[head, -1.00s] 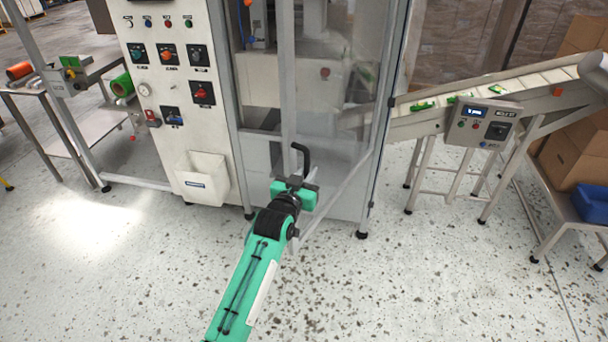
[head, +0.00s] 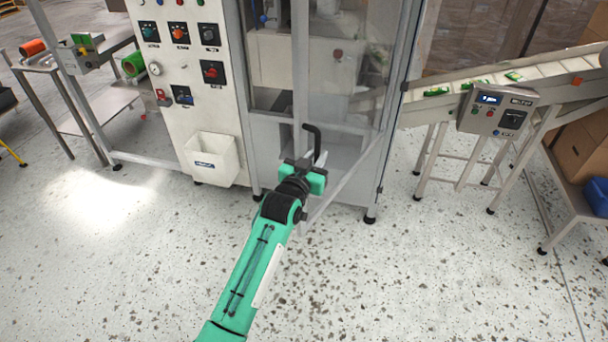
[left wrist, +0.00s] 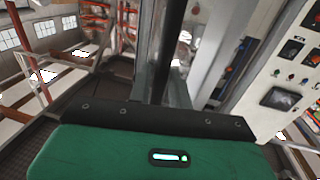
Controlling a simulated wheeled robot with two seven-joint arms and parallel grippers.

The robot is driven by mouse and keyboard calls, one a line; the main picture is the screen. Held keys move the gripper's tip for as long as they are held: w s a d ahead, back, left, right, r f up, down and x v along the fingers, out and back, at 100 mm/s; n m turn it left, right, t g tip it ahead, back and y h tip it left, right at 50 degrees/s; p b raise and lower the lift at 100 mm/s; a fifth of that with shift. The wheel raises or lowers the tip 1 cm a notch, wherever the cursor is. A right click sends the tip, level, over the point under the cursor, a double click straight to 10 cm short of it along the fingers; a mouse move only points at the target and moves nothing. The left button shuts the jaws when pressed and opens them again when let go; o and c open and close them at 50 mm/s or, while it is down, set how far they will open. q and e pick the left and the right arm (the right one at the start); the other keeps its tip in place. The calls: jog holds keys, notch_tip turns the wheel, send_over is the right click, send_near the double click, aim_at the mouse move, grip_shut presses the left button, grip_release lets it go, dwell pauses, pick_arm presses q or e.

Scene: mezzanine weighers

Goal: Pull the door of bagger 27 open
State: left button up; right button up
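The bagger door (head: 300,75) is a clear panel in a grey metal frame. It stands ajar, swung out towards me from its right side, with a gap between its left edge and the control cabinet. Its black bent handle (head: 317,138) rises above my left gripper (head: 305,166). That gripper is shut around the lower part of the handle, which the fingers hide. In the left wrist view the dark handle bar (left wrist: 168,50) runs upright just beyond the green gripper body. My right gripper is not in view.
The white control panel (head: 185,90) with a bin (head: 211,158) stands left of the door. An inclined conveyor (head: 450,105) with a grey control box (head: 497,110) is at the right. The speckled floor in front is clear.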

pick_arm(q)
jog(key=b+v, duration=0.3)
jog(key=v, duration=0.9)
jog(key=shift+s+b, duration=0.35)
jog(key=shift+s, duration=0.05)
jog(key=shift+a, duration=0.1)
